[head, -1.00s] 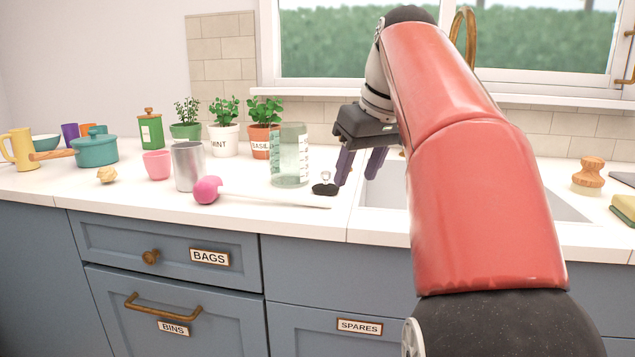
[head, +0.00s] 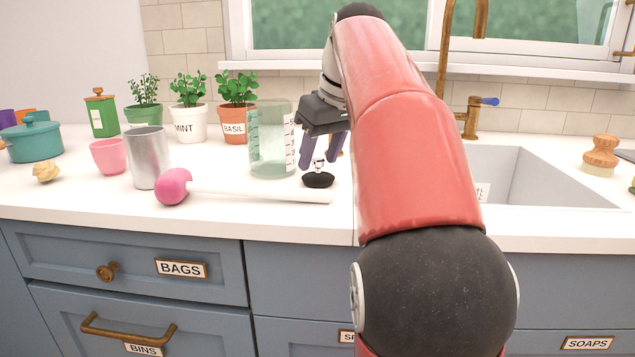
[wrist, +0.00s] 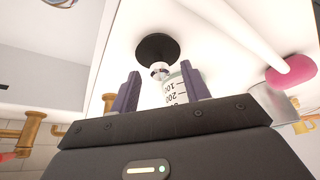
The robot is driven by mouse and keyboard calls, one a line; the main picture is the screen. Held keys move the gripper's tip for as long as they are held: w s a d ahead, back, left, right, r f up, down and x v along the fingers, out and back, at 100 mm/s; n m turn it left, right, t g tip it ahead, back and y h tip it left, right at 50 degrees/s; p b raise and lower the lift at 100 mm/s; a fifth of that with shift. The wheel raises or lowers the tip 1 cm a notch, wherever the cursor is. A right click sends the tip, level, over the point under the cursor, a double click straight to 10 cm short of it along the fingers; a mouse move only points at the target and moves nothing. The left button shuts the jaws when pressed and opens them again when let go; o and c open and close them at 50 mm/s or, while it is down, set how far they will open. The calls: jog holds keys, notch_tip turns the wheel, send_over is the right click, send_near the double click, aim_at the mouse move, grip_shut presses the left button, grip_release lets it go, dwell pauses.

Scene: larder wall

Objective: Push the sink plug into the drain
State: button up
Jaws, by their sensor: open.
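The sink plug (head: 318,180) is a black disc with a small metal knob on top. It stands on the white counter left of the sink, in front of the measuring jug. My gripper (head: 320,148) is open just above the plug, fingers pointing down. In the wrist view the plug (wrist: 157,48) lies ahead of the two purple fingers (wrist: 158,92), its metal knob near the gap between them. The sink (head: 540,180) is to the right, partly behind my arm. The drain (wrist: 60,3) shows only partly at the wrist view's top left edge.
A clear measuring jug (head: 270,140) stands close behind the plug. A pink-headed plunger (head: 173,187) lies along the counter front, its white handle passing near the plug. A metal cup (head: 148,158) and potted herbs stand left. A brass tap (head: 474,115) rises behind the sink.

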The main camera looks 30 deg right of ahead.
aim_at(318, 158)
jog(key=shift+x, duration=0.9)
jog(key=shift+c, duration=0.4)
grip_shut()
jog(key=shift+r, duration=0.1)
notch_tip(318, 158, up, 7)
jog(key=p, duration=0.2)
jog(key=shift+r+p, duration=0.2)
jog(key=shift+p, duration=0.1)
jog(key=shift+r, duration=1.2)
